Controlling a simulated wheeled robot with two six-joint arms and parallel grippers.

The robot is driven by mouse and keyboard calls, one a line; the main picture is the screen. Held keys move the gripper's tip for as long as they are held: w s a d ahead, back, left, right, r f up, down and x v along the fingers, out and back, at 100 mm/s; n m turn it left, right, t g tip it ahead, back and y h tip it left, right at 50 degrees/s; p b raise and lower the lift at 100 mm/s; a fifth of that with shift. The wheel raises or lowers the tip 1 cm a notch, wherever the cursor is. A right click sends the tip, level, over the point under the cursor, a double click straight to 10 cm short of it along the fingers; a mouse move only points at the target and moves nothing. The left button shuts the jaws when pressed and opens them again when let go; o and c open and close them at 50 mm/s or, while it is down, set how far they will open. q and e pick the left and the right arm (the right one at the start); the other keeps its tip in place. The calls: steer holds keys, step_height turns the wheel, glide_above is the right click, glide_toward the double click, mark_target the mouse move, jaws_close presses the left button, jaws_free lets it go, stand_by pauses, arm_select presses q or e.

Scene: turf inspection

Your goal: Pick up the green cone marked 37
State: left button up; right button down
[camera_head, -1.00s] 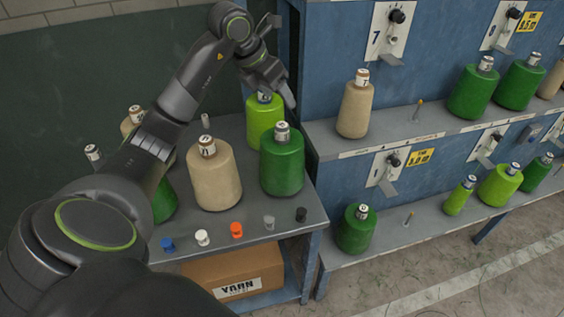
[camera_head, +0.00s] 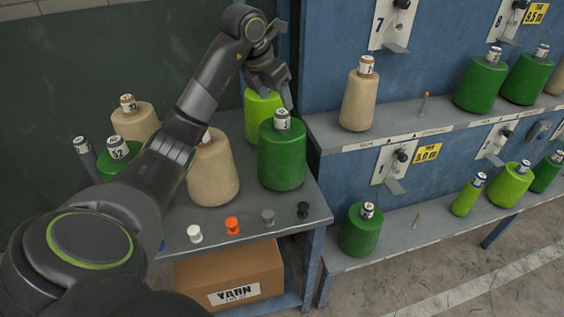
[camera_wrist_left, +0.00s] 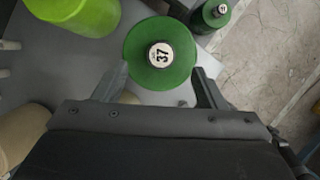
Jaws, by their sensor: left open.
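The green cone marked 37 (camera_head: 282,160) is a dark green yarn cone standing upright at the right of the grey table. In the left wrist view its top, labelled 37 (camera_wrist_left: 160,55), lies just beyond and between my fingers. My left gripper (camera_head: 284,97) is open and empty, pointing down beside the cone's top. Its two fingers, apart, also show in the left wrist view (camera_wrist_left: 160,86). In the head view the label on this cone is too small to read clearly. My right gripper is not seen.
A lime cone (camera_head: 260,112) stands close behind it, and a beige cone (camera_head: 212,170) stands to its left. Small spools, including an orange one (camera_head: 233,226), lie along the table's front. A blue rack (camera_head: 335,100) with more cones rises at the right.

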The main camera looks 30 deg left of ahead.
mark_target(280, 113)
arm_select(q)
steer(key=x, duration=0.2)
steer(key=shift+w+f+b, duration=0.15)
steer(key=shift+f+b, duration=0.15)
steer(key=x, duration=0.2)
steer(key=p+x, duration=0.1)
steer(key=x, duration=0.1)
steer(key=shift+s+f, duration=0.1)
steer(key=shift+s, duration=0.1)
steer(key=shift+w+f, duration=0.25)
steer(key=shift+f, duration=0.25)
jaws_close()
steer(key=shift+w+r, duration=0.1)
steer(key=shift+r, duration=0.1)
